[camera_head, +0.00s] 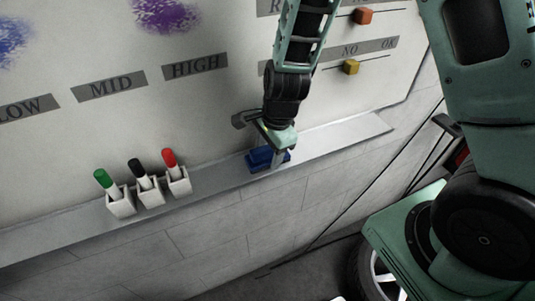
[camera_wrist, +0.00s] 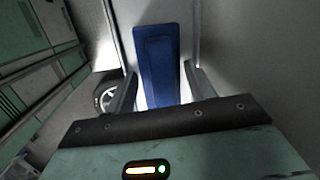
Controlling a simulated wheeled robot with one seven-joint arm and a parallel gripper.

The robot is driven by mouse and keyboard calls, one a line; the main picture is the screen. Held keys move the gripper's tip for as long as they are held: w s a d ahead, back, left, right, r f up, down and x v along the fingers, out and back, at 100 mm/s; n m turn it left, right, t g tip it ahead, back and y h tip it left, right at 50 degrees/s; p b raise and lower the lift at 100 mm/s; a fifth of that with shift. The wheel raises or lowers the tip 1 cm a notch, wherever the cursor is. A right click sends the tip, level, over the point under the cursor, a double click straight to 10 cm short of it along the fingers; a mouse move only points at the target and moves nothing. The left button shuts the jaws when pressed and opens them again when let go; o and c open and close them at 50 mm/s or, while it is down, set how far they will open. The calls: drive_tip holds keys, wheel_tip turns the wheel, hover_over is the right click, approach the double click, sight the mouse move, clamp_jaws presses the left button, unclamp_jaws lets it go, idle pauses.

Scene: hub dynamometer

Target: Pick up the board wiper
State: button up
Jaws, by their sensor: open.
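The board wiper (camera_head: 259,160) is a blue block lying on the ledge below the whiteboard, in the head view. In the wrist view the blue wiper (camera_wrist: 161,62) stands lengthwise between the two fingers. My gripper (camera_head: 277,156) is at the wiper from above and partly covers it in the head view. In the wrist view my gripper (camera_wrist: 158,88) is open, with one finger on each side of the wiper. A gap shows beside the left finger; whether the right finger touches it I cannot tell.
The grey ledge (camera_head: 340,136) runs under the whiteboard (camera_head: 215,100). Holders with a green marker (camera_head: 102,179), a black marker (camera_head: 136,168) and a red marker (camera_head: 170,158) stand left of the wiper. Orange (camera_head: 362,16) and yellow (camera_head: 351,67) sliders are on the board. The ledge right of the wiper is clear.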

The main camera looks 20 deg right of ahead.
drive_tip(key=shift+f, duration=0.25)
drive_tip(key=c, duration=0.7)
drive_tip(key=shift+o, duration=0.2)
drive_tip(key=shift+r, duration=0.1)
drive_tip(key=shift+c, duration=0.4)
